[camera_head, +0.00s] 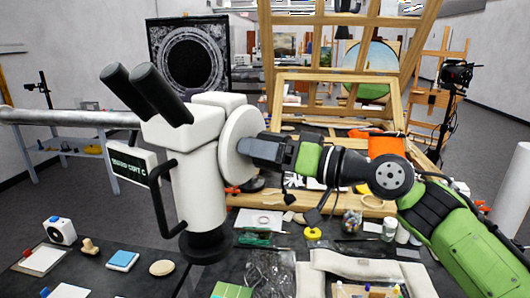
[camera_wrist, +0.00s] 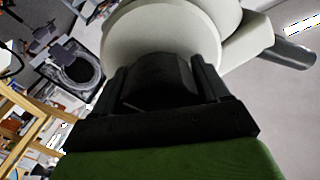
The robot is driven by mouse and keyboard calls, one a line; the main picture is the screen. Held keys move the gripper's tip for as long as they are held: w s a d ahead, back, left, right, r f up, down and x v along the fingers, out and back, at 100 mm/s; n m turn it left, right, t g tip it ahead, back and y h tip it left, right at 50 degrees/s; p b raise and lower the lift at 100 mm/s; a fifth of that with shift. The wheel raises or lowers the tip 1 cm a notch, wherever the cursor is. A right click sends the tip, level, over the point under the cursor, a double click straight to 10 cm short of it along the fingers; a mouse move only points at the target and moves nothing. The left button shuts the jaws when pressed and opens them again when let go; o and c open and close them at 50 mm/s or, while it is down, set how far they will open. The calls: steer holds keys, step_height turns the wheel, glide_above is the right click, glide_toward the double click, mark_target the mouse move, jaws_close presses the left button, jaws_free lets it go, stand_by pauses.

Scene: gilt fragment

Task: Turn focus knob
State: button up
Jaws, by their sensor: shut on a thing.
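A white microscope (camera_head: 195,185) with two black eyepieces (camera_head: 146,92) stands upright on the dark table. A large round pale disc (camera_head: 238,146) is on its right side, and it fills the upper part of the wrist view (camera_wrist: 165,32). The black focus knob (camera_wrist: 158,82) projects from this disc, between my fingers. My gripper (camera_head: 250,147) reaches in from the right, level with the disc's middle. In the wrist view my gripper (camera_wrist: 160,85) has one finger on each side of the knob and is shut on it. In the head view my gripper hides the knob.
The table in front holds a blue-topped block (camera_head: 122,260), a round wooden disc (camera_head: 162,267) and a white timer-like box (camera_head: 60,231). A wooden easel frame (camera_head: 345,90) stands behind my arm. A lettered sign (camera_head: 133,164) is beside the microscope. Small tools crowd the table at right.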

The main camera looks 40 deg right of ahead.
stand_by(0.3)
steer(key=o, duration=1)
steer(key=v, duration=1.5)
steer(key=shift+s, duration=0.35)
steer(key=shift+d, duration=0.1)
